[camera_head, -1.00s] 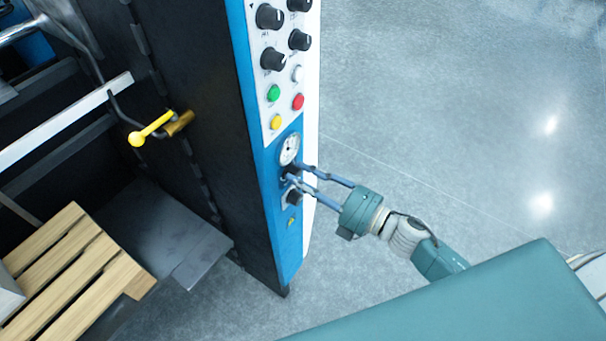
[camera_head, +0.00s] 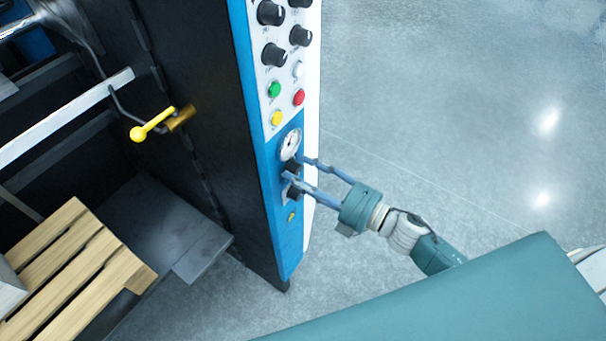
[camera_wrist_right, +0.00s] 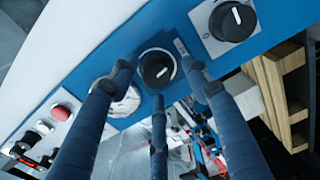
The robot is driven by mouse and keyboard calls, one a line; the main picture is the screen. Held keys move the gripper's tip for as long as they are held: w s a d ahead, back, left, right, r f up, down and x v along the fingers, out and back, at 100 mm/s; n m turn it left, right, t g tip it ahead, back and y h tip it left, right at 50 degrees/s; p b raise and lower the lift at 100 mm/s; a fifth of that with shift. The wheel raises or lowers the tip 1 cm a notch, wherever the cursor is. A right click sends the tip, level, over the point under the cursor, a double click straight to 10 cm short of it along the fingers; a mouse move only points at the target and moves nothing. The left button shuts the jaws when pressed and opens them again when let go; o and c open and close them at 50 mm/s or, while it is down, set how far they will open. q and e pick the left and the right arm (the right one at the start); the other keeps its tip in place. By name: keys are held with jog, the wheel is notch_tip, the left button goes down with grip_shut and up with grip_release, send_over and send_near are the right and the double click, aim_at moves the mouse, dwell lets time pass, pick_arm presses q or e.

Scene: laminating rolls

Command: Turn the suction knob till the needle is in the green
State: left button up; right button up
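The round white gauge (camera_head: 289,144) is on the blue front of the machine. Its needle and any green zone are too small to read; in the right wrist view the gauge (camera_wrist_right: 124,103) is partly behind a finger. A black knob (camera_wrist_right: 157,69) with a white mark sits beside the gauge. My right gripper (camera_head: 294,168) is at the panel just below the gauge. Its fingers are spread around that knob in the wrist view, with gaps visible, so it looks open. Contact is not clear. My left gripper is out of view.
Another black knob on a white plate (camera_wrist_right: 231,19) is close to the fingers. Above the gauge are coloured buttons (camera_head: 274,90) and several larger knobs (camera_head: 271,13). A yellow-handled lever (camera_head: 150,127) and a wooden pallet (camera_head: 70,262) are at left. The floor right of the machine is clear.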

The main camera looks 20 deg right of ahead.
jog(key=v, duration=1.2)
jog(key=w+a+m, duration=0.2)
jog(key=w+m, duration=0.1)
jog(key=m, duration=0.2)
jog(key=w+a+m, duration=0.2)
jog(key=w+m, duration=0.1)
jog(key=m, duration=0.3)
jog(key=w+a+m+p, duration=0.1)
jog(key=w+a+m, duration=0.1)
jog(key=m, duration=0.3)
jog(key=shift+w+a+r+m, duration=0.1)
jog(key=shift+w+a+m, duration=0.25)
jog(key=shift+w, duration=0.35)
jog(key=shift+w+a, duration=0.45)
jog(key=shift+w, duration=0.05)
jog(key=shift+c, duration=0.4)
